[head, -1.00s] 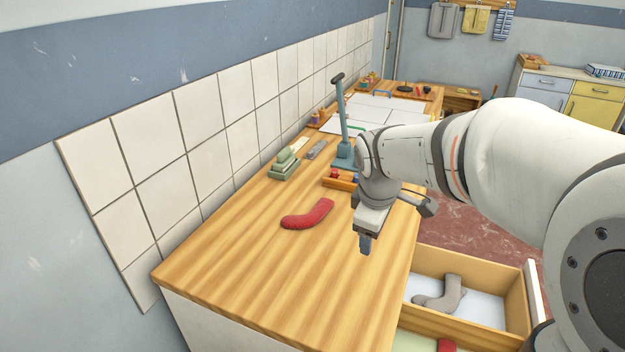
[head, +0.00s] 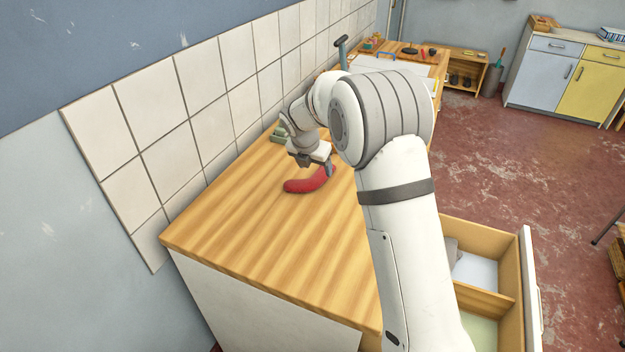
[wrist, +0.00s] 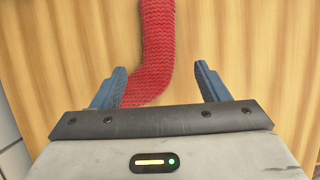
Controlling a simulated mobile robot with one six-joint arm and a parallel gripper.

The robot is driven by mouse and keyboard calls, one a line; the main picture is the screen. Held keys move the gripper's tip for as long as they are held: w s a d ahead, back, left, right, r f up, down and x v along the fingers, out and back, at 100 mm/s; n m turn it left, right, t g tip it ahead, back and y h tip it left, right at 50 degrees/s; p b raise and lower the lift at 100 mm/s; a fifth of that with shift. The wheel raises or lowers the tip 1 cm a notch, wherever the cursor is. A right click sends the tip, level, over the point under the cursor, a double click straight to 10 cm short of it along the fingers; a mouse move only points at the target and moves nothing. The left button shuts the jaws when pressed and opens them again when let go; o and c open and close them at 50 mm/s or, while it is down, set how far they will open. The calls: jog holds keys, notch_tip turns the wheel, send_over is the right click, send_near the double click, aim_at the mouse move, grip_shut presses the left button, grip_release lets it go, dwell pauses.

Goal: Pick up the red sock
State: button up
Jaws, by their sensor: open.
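The red sock (head: 305,184) lies on the wooden worktop (head: 262,243), bent in a curve. In the head view my gripper (head: 318,168) is just above it, and part of the sock is hidden behind the gripper. In the wrist view the sock (wrist: 155,52) runs from the top edge down between the open blue fingers of my gripper (wrist: 160,87). Its lower end bends left, close to the left finger. The jaws are open and hold nothing. I cannot tell the exact height of the fingertips over the sock.
A tiled wall (head: 206,88) runs along the left of the worktop. A small green stack (head: 280,133) stands behind my gripper. An open drawer (head: 482,237) at the right holds a grey item (head: 452,252). The front of the worktop is clear.

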aim_at(317, 178)
jog(key=x, duration=0.5)
jog(key=shift+s+a+f+p, duration=0.1)
jog(key=shift+s+f+p, duration=0.1)
jog(key=shift+s+p, duration=0.15)
jog(key=shift+c, duration=0.2)
jog(key=c, duration=1)
